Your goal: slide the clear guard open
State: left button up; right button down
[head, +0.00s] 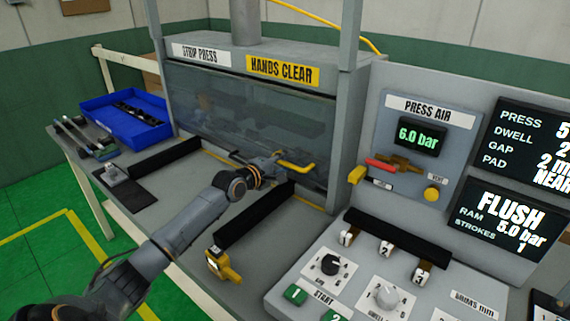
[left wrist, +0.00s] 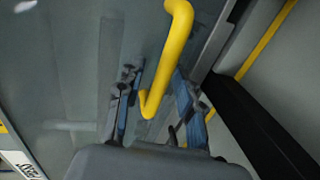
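The clear guard (head: 235,120) is a see-through panel across the front of the strip press, with dark press parts dimly visible behind it. Its yellow handle (head: 297,168) sticks out at the lower right of the panel. My left gripper (head: 272,160) is at this handle, its arm reaching in from the lower left. In the left wrist view the yellow handle (left wrist: 152,100) lies between the two fingers of my left gripper (left wrist: 158,85). The fingers stand apart with gaps beside the handle, so they do not look closed on it. My right gripper is not in view.
A blue bin (head: 128,120) with dark parts stands left of the press. Black rails (head: 252,215) run forward from the press, one ending at a yellow fitting (head: 222,264). The press air panel (head: 425,140) and a control console (head: 375,275) stand to the right.

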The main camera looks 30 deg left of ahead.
pick_arm(q)
grip_shut()
